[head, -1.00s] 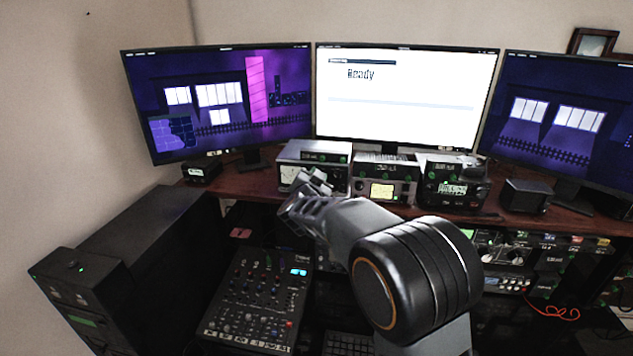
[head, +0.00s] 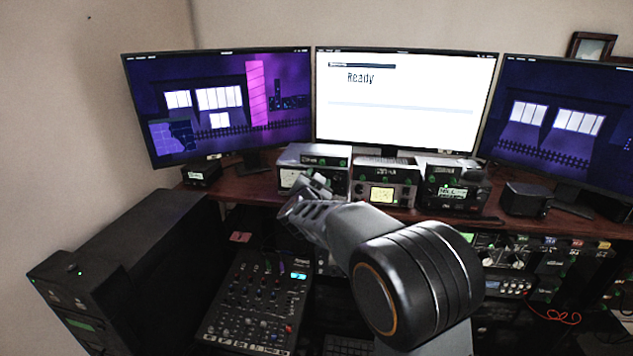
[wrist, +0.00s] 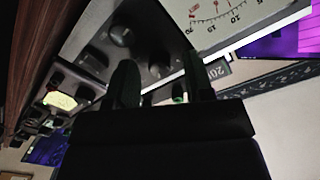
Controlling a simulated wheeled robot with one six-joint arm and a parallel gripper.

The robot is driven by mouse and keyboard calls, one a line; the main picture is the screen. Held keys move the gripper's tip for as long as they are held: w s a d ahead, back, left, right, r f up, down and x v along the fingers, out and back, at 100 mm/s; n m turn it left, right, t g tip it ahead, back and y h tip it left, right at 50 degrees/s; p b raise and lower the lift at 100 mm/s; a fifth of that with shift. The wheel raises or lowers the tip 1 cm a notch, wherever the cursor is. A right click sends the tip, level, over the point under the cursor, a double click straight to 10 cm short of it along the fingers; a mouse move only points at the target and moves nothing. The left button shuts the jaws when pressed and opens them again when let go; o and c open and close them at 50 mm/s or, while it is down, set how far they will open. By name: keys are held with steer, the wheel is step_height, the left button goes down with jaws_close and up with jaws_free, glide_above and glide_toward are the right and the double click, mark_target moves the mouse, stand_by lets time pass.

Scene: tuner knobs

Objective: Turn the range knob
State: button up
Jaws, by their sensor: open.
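In the wrist view the tuner's grey front panel (wrist: 135,20) fills the upper middle, seen tilted. It carries a dark round knob (wrist: 121,35), a second dark knob (wrist: 94,60) to its lower left and a white meter (wrist: 215,15). I cannot read which knob is the range knob. My gripper (wrist: 160,68) is open, its two dark fingers apart at the panel's lower edge; I see nothing held between them. In the head view my gripper (head: 319,182) is in front of the left silver box (head: 325,158) and hides part of its face.
A middle box (head: 385,190) with a lit display and a black radio (head: 455,190) stand close to the right on the desk. Three monitors stand behind. A mixer (head: 255,305) lies below, beside a black cabinet (head: 135,245).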

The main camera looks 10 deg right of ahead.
steer(key=b+v, duration=0.2)
steer(key=v, duration=1.1)
steer(key=shift+s+a, duration=0.2)
steer(key=shift+s, duration=0.15)
steer(key=a+f+n+g+y, duration=0.1)
steer(key=a+f+n+y, duration=0.4)
steer(key=a+y, duration=0.3)
steer(key=s+a+f+n+g+y, duration=0.1)
steer(key=s+f+n+g+y, duration=0.35)
steer(key=s+g, duration=0.2)
steer(key=s+d+f+g+h, duration=0.2)
steer(key=s+d, duration=0.5)
steer(key=d, duration=0.2)
steer(key=s+d+f+g+h, duration=0.2)
steer(key=s+d+g+h, duration=0.1)
steer(key=s+d, duration=0.4)
steer(key=shift+s+d+n+h, duration=0.35)
steer(key=shift+d+n, duration=0.1)
steer(key=shift+d, duration=0.4)
